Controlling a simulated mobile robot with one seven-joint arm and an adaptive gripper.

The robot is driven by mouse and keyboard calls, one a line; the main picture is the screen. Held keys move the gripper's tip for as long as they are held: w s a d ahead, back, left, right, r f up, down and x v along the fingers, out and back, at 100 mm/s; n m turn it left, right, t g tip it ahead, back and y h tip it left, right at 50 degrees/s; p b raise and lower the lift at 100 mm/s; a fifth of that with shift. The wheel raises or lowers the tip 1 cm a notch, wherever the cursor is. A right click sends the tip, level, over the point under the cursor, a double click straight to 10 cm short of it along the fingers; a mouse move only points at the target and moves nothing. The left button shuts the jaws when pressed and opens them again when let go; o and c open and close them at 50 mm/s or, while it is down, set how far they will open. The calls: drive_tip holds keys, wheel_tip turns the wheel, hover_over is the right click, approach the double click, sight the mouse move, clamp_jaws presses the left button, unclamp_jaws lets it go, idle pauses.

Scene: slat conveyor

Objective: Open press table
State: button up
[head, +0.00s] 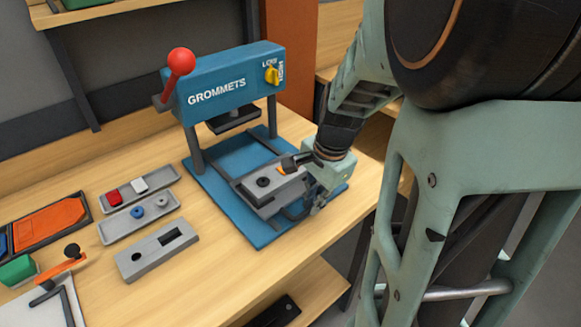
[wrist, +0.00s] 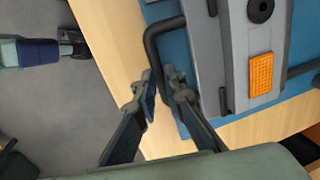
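The blue grommet press (head: 222,85) stands on the bench. Its grey sliding table (head: 275,190) sits low over the blue base plate (head: 220,178), largely out from under the press head. In the wrist view the grey table (wrist: 238,45) has an orange patch (wrist: 261,74) and a black round hole piece. A black bar handle (wrist: 150,48) loops from the table's left side. My gripper (wrist: 161,88) is at this handle, its fingers apart with the bar running down between the tips. Any contact is hard to tell. In the head view my gripper (head: 316,203) is partly hidden by the wrist.
A red-knobbed lever (head: 180,64) and yellow LOW/HIGH knob (head: 272,76) are on the press. Grey trays with small parts (head: 138,218), a slotted grey block (head: 157,250) and an orange-handled tool (head: 62,267) lie left. The bench's front edge is close to my arm.

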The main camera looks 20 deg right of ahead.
drive_tip(key=o, duration=0.4)
wheel_tip(320, 180, up, 8)
drive_tip(key=s, duration=0.1)
drive_tip(key=shift+s+d, duration=0.15)
drive_tip(key=shift+d, duration=0.15)
drive_tip(key=shift+f, duration=0.1)
